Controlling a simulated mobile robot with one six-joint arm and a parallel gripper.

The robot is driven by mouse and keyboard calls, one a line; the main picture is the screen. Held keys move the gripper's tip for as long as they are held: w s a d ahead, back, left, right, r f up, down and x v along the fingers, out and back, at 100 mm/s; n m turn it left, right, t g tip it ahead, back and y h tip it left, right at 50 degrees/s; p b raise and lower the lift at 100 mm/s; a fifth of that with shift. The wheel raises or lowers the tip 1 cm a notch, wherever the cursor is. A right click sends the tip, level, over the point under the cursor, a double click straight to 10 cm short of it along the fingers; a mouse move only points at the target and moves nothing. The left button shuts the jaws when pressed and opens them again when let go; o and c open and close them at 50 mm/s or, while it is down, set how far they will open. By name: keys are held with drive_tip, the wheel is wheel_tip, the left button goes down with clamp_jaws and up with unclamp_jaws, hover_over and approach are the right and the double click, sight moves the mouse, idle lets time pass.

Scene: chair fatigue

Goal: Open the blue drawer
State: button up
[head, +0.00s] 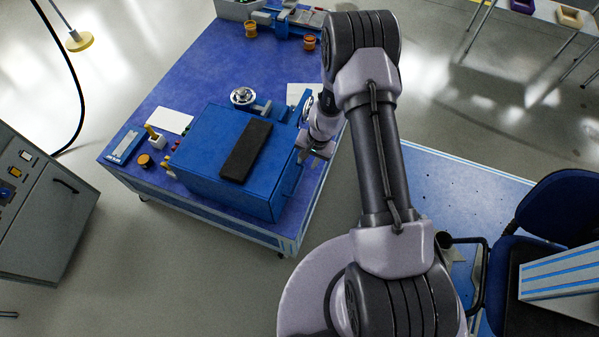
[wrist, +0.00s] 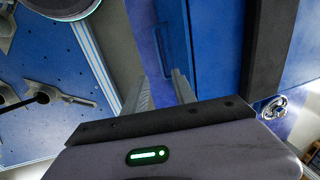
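The blue cabinet (head: 205,143) sits on the blue table, with a black pad (head: 246,150) on its top. I cannot tell whether the drawer stands flush. My gripper (head: 305,156) is beside the cabinet's right side. In the wrist view its two fingers (wrist: 160,88) are parted, with nothing seen between them, and point toward the handle side. The handle looks a little beyond the fingertips; contact is not visible. The head view hides most of the drawer side.
The blue table (head: 215,60) holds white papers (head: 170,121), a round metal fitting (head: 242,96) and small tools. A grey control cabinet (head: 40,210) stands at left. A blue chair (head: 565,205) and a blue perforated worktop (head: 450,190) are at right. Grey floor is free at lower left.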

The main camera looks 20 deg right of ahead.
sight(299, 180)
drive_tip(key=f+b, duration=0.1)
drive_tip(key=f, duration=0.4)
drive_tip(key=w+a+f+b, duration=0.1)
drive_tip(key=f, duration=0.3)
drive_tip(key=a+f+b, duration=0.1)
drive_tip(key=f+b, duration=0.1)
drive_tip(key=f, duration=0.3)
drive_tip(key=shift+w+a+f, duration=0.15)
drive_tip(key=shift+w+f, duration=0.15)
drive_tip(key=shift+f, duration=0.05)
clamp_jaws()
idle(0.5)
